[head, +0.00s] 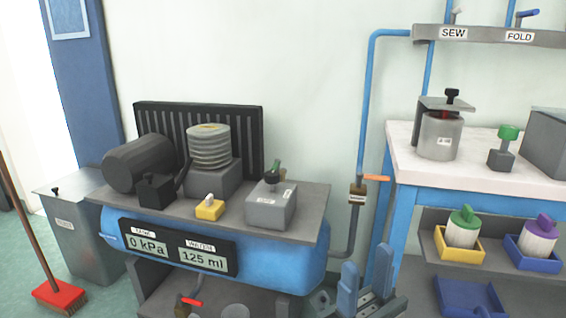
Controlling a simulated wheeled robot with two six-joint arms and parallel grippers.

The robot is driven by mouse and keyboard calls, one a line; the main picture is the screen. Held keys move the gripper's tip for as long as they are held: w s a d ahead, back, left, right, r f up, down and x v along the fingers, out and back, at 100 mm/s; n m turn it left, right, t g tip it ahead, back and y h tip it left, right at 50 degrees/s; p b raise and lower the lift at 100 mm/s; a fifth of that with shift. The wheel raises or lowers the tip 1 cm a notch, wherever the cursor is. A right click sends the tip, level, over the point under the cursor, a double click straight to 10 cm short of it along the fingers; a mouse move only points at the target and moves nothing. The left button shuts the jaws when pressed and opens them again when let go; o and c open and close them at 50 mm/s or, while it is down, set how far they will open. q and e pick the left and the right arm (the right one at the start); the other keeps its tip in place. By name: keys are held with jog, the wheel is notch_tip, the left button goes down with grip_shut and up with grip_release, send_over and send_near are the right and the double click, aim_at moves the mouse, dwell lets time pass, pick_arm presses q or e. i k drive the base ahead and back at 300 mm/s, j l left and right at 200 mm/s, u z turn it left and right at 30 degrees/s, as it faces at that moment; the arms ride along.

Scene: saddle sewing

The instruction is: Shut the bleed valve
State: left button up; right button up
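Two lever valves show, and I cannot read which is the bleed valve. One valve with a red lever (191,302) is under the blue tank (275,270), low in the picture; its lever points right and slightly down. The other has an orange lever (377,178) sticking out to the right, crosswise to its vertical pipe, above a small brown labelled body (357,194). The tank display (148,247) reads 0 kPa, and the water display (203,260) reads 125 ml. My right gripper (364,283) is at the bottom centre, fingers apart and empty, away from both levers. My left gripper is not in view.
The compressor's grey top plate (235,222) carries a motor, a pump, a yellow switch and a grey box. A grey bin (78,235) and a red broom (58,295) stand left. A white-topped bench (480,168) with trays below stands right.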

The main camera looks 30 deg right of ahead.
aim_at(276, 166)
jog(key=i+l+z, duration=0.1)
jog(key=z, duration=0.35)
jog(key=i+z, duration=0.25)
jog(key=z, duration=0.2)
jog(key=i+z, duration=0.15)
jog(key=z, duration=0.3)
